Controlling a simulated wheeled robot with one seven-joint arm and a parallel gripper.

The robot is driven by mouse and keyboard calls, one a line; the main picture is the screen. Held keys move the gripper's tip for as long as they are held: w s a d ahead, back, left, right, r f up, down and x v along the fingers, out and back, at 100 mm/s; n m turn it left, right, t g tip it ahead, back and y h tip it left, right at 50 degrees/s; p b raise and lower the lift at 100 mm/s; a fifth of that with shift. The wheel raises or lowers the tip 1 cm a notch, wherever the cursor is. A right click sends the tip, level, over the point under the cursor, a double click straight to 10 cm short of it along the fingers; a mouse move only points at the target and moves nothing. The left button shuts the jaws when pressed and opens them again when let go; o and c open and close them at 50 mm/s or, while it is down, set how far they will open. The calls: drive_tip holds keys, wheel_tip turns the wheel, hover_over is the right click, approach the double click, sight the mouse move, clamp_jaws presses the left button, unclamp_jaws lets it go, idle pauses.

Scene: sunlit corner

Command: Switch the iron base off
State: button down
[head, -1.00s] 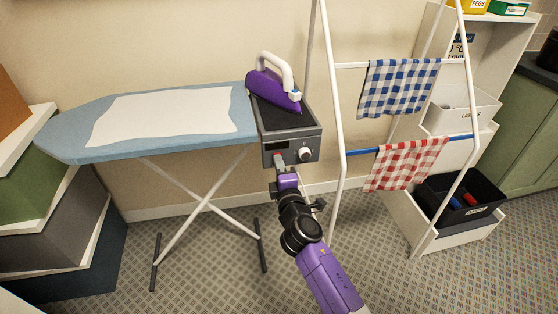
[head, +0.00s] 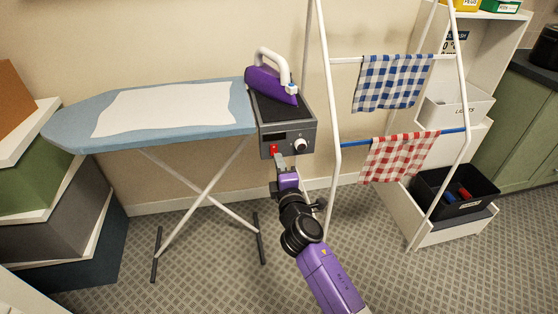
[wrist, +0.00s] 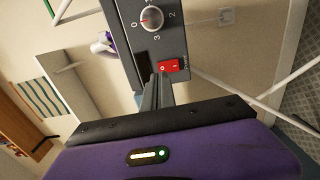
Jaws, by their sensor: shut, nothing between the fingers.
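The iron base (head: 306,112) is a dark grey box at the right end of the ironing board. Its front face carries a red rocker switch (head: 273,149) and a round white knob (head: 300,145). In the wrist view the red switch (wrist: 167,66) shows its two marks, and the knob (wrist: 152,18) has numbers around it. I cannot tell which side of the switch is pressed. My gripper (head: 279,160) is shut and empty, its tips just below the switch in the head view. In the wrist view the fingertips (wrist: 158,80) point close to the switch; contact is unclear.
A purple iron (head: 268,84) rests on the base. The ironing board (head: 75,125) extends left. A white drying rack (head: 324,90) with blue and red checked cloths stands close on the right. Shelves with bins stand behind it. Stacked boxes are at the far left.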

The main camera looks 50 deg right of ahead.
drive_tip(key=v, duration=0.9)
drive_tip(key=shift+a+r+b, duration=0.15)
drive_tip(key=shift+r+b, duration=0.15)
drive_tip(key=s+a+r+m+t+y+p, duration=0.35)
drive_tip(key=s+a+m+y, duration=0.35)
drive_tip(key=s+a, duration=0.5)
drive_tip(key=s+a+r+m+g+y+p, duration=0.1)
drive_tip(key=s+a+r, duration=0.1)
drive_tip(key=s, duration=0.4)
drive_tip(key=s+a+r+m+g+y+p, duration=0.1)
drive_tip(key=s+a+r+p, duration=0.1)
drive_tip(key=s, duration=0.5)
drive_tip(key=s+a+r+m+g+y+p, duration=0.1)
drive_tip(key=s+a+r+m+p, duration=0.1)
drive_tip(key=s, duration=0.5)
drive_tip(key=shift+s+a+g, duration=0.25)
drive_tip(key=shift+a+g, duration=0.1)
drive_tip(key=shift+a, duration=0.55)
